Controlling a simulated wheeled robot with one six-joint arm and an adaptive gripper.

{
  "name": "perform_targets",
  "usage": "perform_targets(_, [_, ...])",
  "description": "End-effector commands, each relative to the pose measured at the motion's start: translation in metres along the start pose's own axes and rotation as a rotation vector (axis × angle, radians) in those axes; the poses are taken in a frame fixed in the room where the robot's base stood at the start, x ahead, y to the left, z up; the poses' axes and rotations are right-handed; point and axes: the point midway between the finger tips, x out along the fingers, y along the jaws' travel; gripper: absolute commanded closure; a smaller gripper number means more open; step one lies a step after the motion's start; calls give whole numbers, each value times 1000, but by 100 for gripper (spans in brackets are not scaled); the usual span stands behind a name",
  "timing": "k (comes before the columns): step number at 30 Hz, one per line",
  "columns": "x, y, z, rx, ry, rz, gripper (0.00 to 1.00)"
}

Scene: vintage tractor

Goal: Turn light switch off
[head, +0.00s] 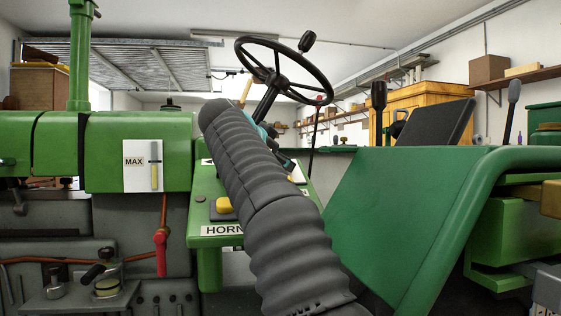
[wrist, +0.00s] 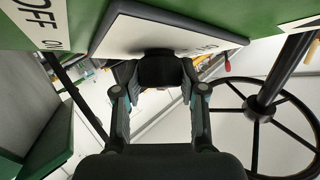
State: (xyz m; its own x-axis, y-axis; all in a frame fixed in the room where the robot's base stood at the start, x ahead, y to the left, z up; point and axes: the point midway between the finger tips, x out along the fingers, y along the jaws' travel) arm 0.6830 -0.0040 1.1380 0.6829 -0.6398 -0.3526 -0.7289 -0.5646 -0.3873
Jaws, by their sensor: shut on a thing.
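The light switch appears in the wrist view as a dark knob (wrist: 158,68) on a white plate (wrist: 115,38). My gripper (wrist: 161,82) has its two fingers on either side of this knob and is shut on it. A white label reading OFF (wrist: 28,18) is on the green panel at the left, beside the plate. The plate's own lettering is partly cut off and hard to read. In the head view my gripper (head: 267,132) shows only as teal bits behind my arm at the dashboard. The switch is hidden there.
The green dashboard (head: 199,188) carries a yellow button (head: 222,208) and a HORN label (head: 222,230). The steering wheel (head: 283,72) stands close above my gripper. A MAX lever plate (head: 142,166) is on the left. A green fender (head: 390,220) fills the right.

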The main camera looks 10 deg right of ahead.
Motion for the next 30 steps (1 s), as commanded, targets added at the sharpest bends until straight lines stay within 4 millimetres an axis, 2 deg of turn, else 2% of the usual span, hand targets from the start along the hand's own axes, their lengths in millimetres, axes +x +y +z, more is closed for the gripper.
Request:
perform_targets(8, [1, 2, 2, -35, 0, -45, 94])
perform_targets(30, [0, 2, 0, -306, 1, -376, 94])
